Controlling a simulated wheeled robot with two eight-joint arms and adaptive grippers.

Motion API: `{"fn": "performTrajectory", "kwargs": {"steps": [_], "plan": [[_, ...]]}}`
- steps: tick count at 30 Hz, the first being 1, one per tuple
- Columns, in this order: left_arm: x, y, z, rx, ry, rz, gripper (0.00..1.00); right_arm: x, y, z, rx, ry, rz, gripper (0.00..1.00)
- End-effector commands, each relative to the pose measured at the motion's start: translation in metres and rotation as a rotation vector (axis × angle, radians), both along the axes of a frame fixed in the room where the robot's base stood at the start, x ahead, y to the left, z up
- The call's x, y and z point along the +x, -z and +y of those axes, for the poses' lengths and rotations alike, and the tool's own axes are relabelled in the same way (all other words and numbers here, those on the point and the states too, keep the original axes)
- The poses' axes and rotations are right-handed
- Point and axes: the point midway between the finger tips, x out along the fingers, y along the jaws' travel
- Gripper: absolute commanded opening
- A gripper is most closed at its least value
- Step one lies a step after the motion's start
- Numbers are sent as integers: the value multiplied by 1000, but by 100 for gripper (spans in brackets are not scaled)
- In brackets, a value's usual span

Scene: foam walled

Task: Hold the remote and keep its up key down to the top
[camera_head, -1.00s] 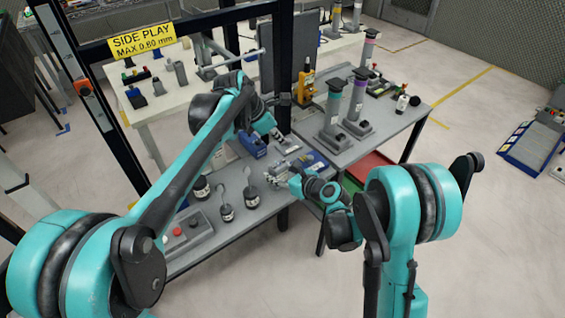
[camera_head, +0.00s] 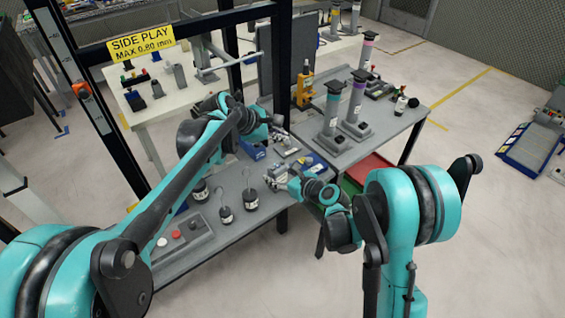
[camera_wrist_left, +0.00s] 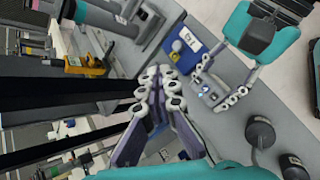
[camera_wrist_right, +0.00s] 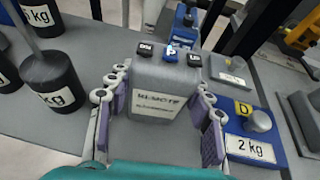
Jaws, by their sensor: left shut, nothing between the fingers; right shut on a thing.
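The remote (camera_wrist_right: 160,92) is a grey box with three dark keys along its top edge in the right wrist view. My right gripper (camera_wrist_right: 160,100) is shut on the box, with a finger on either side. The left wrist view shows the remote (camera_wrist_left: 207,89) small between the right fingers. My left gripper (camera_wrist_left: 160,80) is shut and empty, with its fingertips close together and apart from the remote. In the head view it (camera_head: 283,133) is beyond and above the right gripper (camera_head: 275,178).
Several dark hooked weights (camera_head: 251,201) and a button box (camera_head: 182,240) stand on the grey bench. A blue 2 kg weight (camera_wrist_right: 255,150) lies right of the remote. Dark frame posts carry a yellow sign (camera_head: 140,45). Columns (camera_head: 355,105) stand on the farther table.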

Motion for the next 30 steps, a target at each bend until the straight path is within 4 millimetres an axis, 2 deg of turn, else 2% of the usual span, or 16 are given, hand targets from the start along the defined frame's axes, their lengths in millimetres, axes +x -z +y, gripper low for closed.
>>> {"fn": "performTrajectory", "kwargs": {"steps": [15,21,30], "plan": [[0,67,0,0,-1,1,0,0,0,0,0,0,0,18],[0,78,0,0,-1,1,0,0,0,0,0,0,0,18],[0,79,0,0,-1,1,0,0,0,0,0,0,0,18]]}}
